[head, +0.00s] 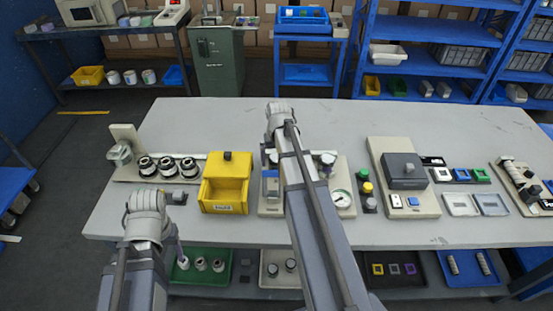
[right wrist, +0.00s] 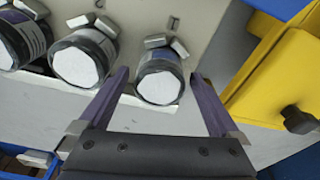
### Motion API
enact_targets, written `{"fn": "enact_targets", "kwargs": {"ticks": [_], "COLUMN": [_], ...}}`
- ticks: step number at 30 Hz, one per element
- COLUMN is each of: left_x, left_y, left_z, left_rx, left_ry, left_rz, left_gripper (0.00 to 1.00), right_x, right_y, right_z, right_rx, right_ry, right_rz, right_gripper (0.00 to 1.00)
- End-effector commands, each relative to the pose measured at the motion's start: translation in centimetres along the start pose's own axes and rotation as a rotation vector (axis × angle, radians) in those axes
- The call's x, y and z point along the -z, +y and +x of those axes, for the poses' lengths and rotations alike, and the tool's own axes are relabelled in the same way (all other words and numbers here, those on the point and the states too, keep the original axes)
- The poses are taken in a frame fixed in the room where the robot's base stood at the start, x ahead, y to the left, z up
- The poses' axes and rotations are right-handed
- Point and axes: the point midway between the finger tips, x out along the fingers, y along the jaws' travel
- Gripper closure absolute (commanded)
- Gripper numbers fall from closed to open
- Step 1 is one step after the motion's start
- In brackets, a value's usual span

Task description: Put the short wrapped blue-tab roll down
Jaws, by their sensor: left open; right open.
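In the right wrist view, three wrapped rolls with pale round ends sit in a row beside a beige board. The roll (right wrist: 163,58) nearest the yellow bin has a bluish-purple band, seemingly the blue-tab roll. My right gripper (right wrist: 160,76) is open, one purple finger on each side of this roll with gaps visible. The roll rests at the board with small grey blocks against it. My left gripper (head: 177,240) is open and low at the table's front edge, apparently empty, fingers only partly visible.
A yellow bin (head: 223,205) with a dark knob stands close beside the right gripper; it shows in the right wrist view (right wrist: 268,88). Several dark-ringed rolls (head: 167,166) stand in a rack at the left. A gauge fixture (head: 342,203) is right of my arm. The table's back is clear.

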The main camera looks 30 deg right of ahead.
Motion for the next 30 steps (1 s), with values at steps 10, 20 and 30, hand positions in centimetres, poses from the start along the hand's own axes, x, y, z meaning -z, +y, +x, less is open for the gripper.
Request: {"fn": "enact_targets", "kwargs": {"ticks": [10, 20, 30], "left_x": [-0.3, -0.6, -0.7], "left_y": [-0.5, -1.0, -1.1], "left_z": [-5.2, -10.0, -11.2], "left_rx": [0.0, 0.0, 0.0], "left_ry": [0.0, 0.0, 0.0], "left_rz": [0.0, 0.0, 0.001], "left_gripper": [0.38, 0.38, 0.38], "right_x": [0.0, 0.0, 0.0], "right_y": [0.0, 0.0, 0.0], "right_z": [-5.3, -10.1, -11.3], "right_rx": [0.0, 0.0, 0.0], "right_ry": [0.0, 0.0, 0.0], "right_rz": [0.0, 0.0, 0.0], "right_gripper": [0.02, 0.02, 0.02]}}
